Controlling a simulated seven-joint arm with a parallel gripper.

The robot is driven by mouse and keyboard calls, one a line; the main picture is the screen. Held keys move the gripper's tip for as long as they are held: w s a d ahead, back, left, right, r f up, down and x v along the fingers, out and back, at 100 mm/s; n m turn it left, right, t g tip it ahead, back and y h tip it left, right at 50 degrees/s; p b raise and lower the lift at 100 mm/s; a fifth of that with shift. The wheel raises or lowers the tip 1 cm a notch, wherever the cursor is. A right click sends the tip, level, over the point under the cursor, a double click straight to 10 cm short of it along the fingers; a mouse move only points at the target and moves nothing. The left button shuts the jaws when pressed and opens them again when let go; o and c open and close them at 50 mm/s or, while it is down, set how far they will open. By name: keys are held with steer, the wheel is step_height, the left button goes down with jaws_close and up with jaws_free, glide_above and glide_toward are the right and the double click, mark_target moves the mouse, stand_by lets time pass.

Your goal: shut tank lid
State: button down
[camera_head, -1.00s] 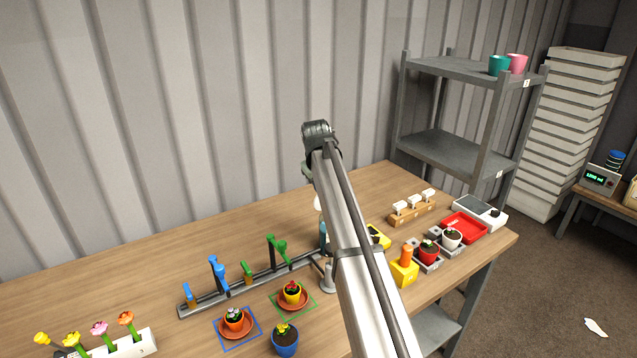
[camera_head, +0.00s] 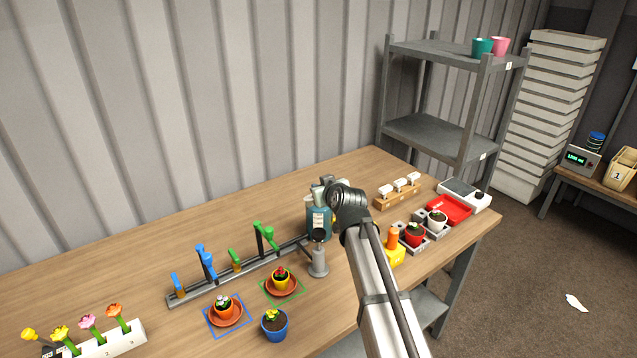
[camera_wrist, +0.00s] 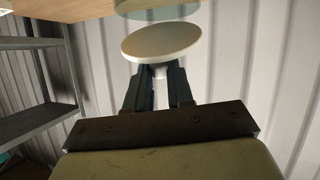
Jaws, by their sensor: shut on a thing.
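My gripper (camera_wrist: 159,74) is shut on the stem of the lid (camera_wrist: 160,42), a round cream disc. In the wrist view the lid lies just beyond my fingertips, and the tank is past it; I cannot tell the gap between them. In the head view my gripper (camera_head: 325,184) is at the tank's top, and the lid cannot be made out there.
A grey sprayer-like stand (camera_head: 318,258) is close in front of the tank. The rail (camera_head: 236,275) carries blue and green levers. The back-left table is clear.

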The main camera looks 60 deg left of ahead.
steer(key=shift+d+f+m+y, duration=0.15)
steer(key=shift+d+f+y, duration=0.2)
steer(key=shift+y, duration=0.25)
steer(key=shift+d+f+m+y, duration=0.15)
steer(key=shift+d+f+y, duration=0.1)
steer(key=shift+f+y, duration=0.3)
steer(key=shift+t+y, duration=0.25)
steer(key=shift+t, duration=0.05)
steer(key=c, duration=1)
jaws_free()
steer(key=shift+d, duration=0.1)
steer(key=v, duration=1.3)
steer(key=shift+d, duration=0.4)
steer(key=shift+s, duration=0.1)
steer(key=shift+c, duration=0.3)
